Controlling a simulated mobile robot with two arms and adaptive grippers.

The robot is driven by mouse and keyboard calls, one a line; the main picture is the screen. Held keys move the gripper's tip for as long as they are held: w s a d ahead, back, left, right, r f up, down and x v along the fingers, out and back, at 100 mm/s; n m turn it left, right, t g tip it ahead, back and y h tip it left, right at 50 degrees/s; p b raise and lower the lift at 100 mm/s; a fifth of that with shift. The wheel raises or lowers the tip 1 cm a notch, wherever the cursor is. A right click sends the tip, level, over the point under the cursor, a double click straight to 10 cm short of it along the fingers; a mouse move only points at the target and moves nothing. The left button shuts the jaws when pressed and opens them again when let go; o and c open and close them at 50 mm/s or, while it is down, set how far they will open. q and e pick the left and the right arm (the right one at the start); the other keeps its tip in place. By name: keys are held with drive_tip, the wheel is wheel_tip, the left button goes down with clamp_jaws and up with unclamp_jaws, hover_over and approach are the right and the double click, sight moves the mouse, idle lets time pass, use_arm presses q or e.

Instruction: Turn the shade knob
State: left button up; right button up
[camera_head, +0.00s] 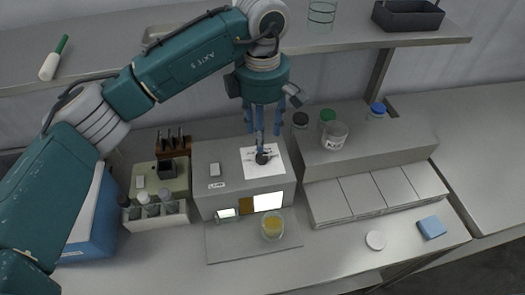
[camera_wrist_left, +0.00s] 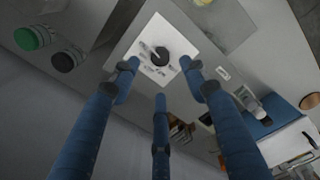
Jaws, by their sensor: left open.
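The shade knob (camera_head: 262,158) is a small black round knob on a white printed plate (camera_head: 251,169), on top of a grey box (camera_head: 205,177). In the left wrist view the knob (camera_wrist_left: 160,56) shows with a ring of print beside it. My left gripper (camera_head: 261,134) is above the knob, its blue fingers pointing down. In the left wrist view its three fingers (camera_wrist_left: 161,77) are spread and empty, with the knob showing beyond their tips. Whether any finger touches the knob cannot be told. My right gripper is not in view.
A glass of yellow liquid (camera_head: 272,225) stands before the box's lit window. Jars with green (camera_head: 327,116) and blue (camera_head: 378,109) caps stand right of the gripper. A bottle rack (camera_head: 156,217) is at the left. A shelf (camera_head: 350,40) runs behind.

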sight(262, 156)
use_arm(q)
wheel_tip(262, 156, down, 7)
drive_tip(key=p, duration=0.2)
drive_tip(key=shift+p, duration=0.35)
drive_tip(key=shift+w+f, duration=0.1)
drive_tip(key=shift+f, duration=0.55)
clamp_jaws()
